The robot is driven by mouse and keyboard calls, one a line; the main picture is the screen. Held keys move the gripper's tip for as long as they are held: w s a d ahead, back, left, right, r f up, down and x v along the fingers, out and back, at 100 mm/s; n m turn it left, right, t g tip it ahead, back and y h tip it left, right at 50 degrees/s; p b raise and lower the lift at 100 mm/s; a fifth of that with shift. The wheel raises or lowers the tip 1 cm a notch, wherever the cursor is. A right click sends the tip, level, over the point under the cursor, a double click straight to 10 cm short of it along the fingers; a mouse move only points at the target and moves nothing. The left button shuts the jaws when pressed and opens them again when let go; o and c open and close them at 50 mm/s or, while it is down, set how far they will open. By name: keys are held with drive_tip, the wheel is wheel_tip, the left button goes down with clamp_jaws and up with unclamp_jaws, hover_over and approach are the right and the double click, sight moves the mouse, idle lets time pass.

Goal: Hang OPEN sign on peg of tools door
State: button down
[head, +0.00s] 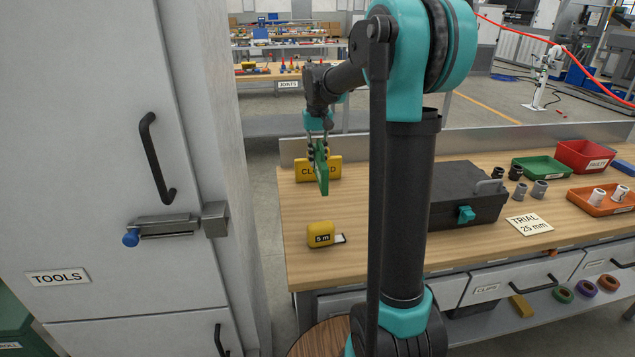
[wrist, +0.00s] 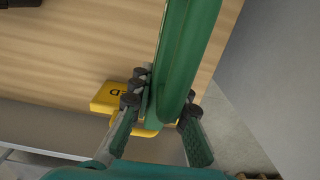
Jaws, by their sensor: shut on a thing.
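My gripper (head: 318,151) is shut on a green sign (head: 322,174), seen nearly edge-on above the left end of the workbench. In the wrist view, the fingers (wrist: 163,112) clasp the green sign (wrist: 184,55) from both sides; its lettering does not show. The white tools door (head: 75,120) is at the left, with a TOOLS label (head: 58,277) and a black handle (head: 157,160). A metal bolt (head: 165,226) with a blue knob (head: 131,238) sits below the handle. I cannot tell whether this is the peg. The gripper is well right of the door.
A yellow CLOSED sign (head: 303,170) stands on the workbench (head: 300,215) behind the held sign. A yellow tape measure (head: 320,234) lies near the front edge. A black toolbox (head: 462,197) is farther right. A floor gap separates cabinet and bench.

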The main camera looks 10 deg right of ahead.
sight(317, 147)
drive_tip(key=shift+f, duration=4.25)
drive_tip(key=shift+f, duration=0.1)
drive_tip(key=c, duration=1.5)
unclamp_jaws()
drive_tip(key=shift+o, duration=0.2)
wheel_tip(317, 147, up, 12)
drive_tip(key=shift+r, duration=0.1)
